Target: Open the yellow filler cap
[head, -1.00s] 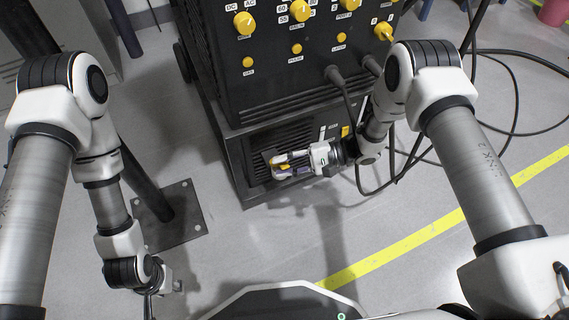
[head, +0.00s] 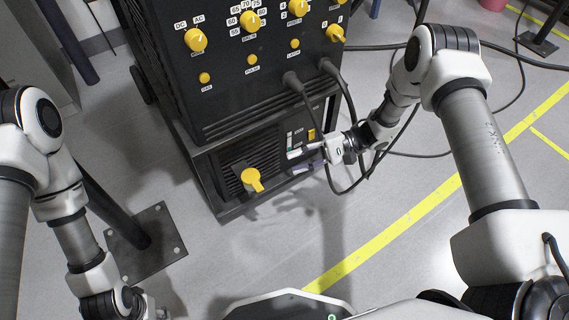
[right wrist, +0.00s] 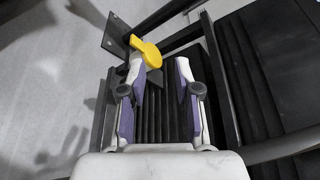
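The yellow filler cap (head: 252,179) has a round head with a lever pointing down and right. It is on a dark square plate at the low front of the black cabinet. My right gripper (head: 291,161) is just right of the cap and apart from it. In the right wrist view the cap (right wrist: 147,52) lies beyond the tip of the left finger. The two fingers of that gripper (right wrist: 158,72) are spread with nothing between them. My left gripper (head: 158,314) is at the bottom left edge, mostly cut off, far from the cap.
The black cabinet (head: 235,85) carries several yellow knobs above. Black cables (head: 335,165) hang in front of it, close to my right wrist. A dark post on a base plate (head: 148,245) stands at left. The floor before the cabinet is clear, with a yellow line (head: 400,228).

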